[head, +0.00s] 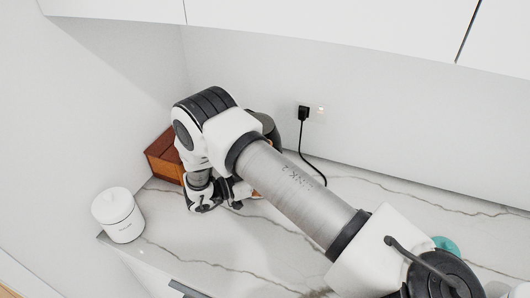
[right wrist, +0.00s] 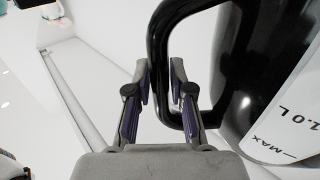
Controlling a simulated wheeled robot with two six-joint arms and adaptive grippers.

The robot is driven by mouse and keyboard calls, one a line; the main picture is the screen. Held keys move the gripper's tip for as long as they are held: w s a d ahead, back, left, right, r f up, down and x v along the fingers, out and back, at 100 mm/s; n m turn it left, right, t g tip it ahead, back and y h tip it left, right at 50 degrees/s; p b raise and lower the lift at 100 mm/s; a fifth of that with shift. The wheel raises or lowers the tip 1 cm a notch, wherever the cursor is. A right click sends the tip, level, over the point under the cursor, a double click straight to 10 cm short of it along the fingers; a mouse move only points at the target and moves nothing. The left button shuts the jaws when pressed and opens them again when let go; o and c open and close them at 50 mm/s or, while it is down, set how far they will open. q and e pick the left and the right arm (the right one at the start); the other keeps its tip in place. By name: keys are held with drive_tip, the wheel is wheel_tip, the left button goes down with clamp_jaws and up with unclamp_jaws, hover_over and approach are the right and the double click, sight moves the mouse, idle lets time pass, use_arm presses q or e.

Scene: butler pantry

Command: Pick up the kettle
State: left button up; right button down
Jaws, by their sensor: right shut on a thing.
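The kettle (right wrist: 255,60) fills the right side of the right wrist view, with a shiny dark-and-silver body and a white strip marked "MAX" and "1.0 L". Its black loop handle (right wrist: 157,60) runs between the two fingers of my right gripper (right wrist: 162,88), which is shut on it. In the head view my right arm reaches in from the right and bends down at the counter's back left. My right gripper (head: 235,192) is low near the counter there. The arm hides most of the kettle in that view. My left gripper is not in view.
A white lidded canister (head: 118,216) stands at the counter's left edge. A brown wooden box (head: 163,156) is in the back corner. A black cord hangs from a wall plug (head: 303,113) behind my arm. A teal object (head: 446,245) is partly hidden at right. White cabinets (head: 330,20) overhang.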

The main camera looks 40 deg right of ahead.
drive_tip(key=shift+r, duration=0.1)
drive_tip(key=shift+w+r+p, duration=0.2)
drive_tip(key=shift+r+p, duration=0.5)
drive_tip(key=shift+r, duration=0.25)
drive_tip(key=shift+s+r+p, duration=0.1)
drive_tip(key=shift+r+p, duration=0.4)
drive_tip(key=shift+r, duration=0.4)
drive_tip(key=s+a+r+p, duration=0.1)
drive_tip(key=s+a+p, duration=0.2)
drive_tip(key=s+a, duration=0.4)
drive_tip(key=s, duration=0.7)
drive_tip(key=shift+s+a+p, duration=0.15)
drive_tip(key=shift+p, duration=0.25)
